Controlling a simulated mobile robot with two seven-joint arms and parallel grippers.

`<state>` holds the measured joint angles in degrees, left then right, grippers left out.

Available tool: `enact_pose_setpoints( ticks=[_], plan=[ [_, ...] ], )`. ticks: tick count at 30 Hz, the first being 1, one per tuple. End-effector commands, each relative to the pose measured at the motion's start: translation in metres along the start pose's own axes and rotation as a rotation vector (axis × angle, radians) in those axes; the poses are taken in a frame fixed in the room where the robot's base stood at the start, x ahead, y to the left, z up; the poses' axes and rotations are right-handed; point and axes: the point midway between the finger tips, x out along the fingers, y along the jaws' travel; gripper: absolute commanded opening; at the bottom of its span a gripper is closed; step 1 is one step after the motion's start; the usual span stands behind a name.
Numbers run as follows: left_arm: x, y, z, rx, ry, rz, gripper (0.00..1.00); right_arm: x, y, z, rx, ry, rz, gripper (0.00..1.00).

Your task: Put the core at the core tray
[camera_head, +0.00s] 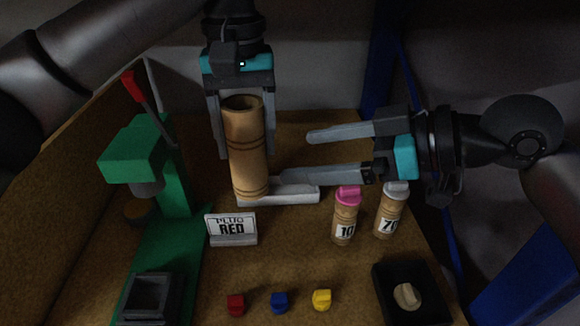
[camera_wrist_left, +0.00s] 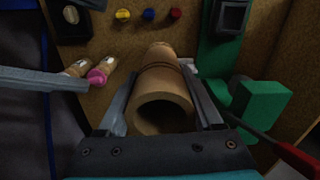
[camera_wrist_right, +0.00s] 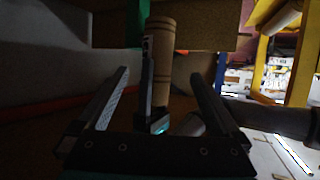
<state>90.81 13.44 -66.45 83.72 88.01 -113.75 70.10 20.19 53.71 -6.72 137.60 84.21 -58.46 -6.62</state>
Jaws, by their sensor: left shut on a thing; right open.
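The core, a tan cardboard tube with dark rings (camera_head: 246,140), stands upright in the head view. My left gripper (camera_head: 246,155) comes from above and is shut on it, a finger on each side. The open end of the core (camera_wrist_left: 162,113) faces the camera in the left wrist view. A pale, low tray (camera_head: 292,194), which looks like the core tray, lies at the core's foot; I cannot tell whether they touch. My right gripper (camera_head: 297,158) is open and empty to the right of the core, which also shows in the right wrist view (camera_wrist_right: 160,55).
A green press with a red lever (camera_head: 135,160) stands left. A "PLUG RED" sign (camera_head: 231,228) is in front of the core. Two labelled tubes (camera_head: 345,222) stand right. Red, blue and yellow plugs (camera_head: 279,302) and a black tray (camera_head: 385,285) are at the front.

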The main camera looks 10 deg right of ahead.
Motion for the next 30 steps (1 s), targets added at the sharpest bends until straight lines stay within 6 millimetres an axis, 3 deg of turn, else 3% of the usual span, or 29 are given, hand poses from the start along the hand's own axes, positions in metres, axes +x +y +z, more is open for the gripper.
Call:
enact_pose_setpoints(
  ticks=[5,21,30],
  plan=[
    [0.0,0.0,0.0,0.0,0.0,0.0,0.0,0.017,-0.001,-0.001,0.001,0.004,-0.004,1.0],
    [0.0,0.0,0.0,0.0,0.0,0.0,0.0,0.098,-0.001,-0.001,0.001,0.003,-0.003,1.0],
    [0.0,0.0,0.0,0.0,0.0,0.0,0.0,0.117,0.0,0.0,-0.001,0.0,-0.001,1.0]
  ],
)
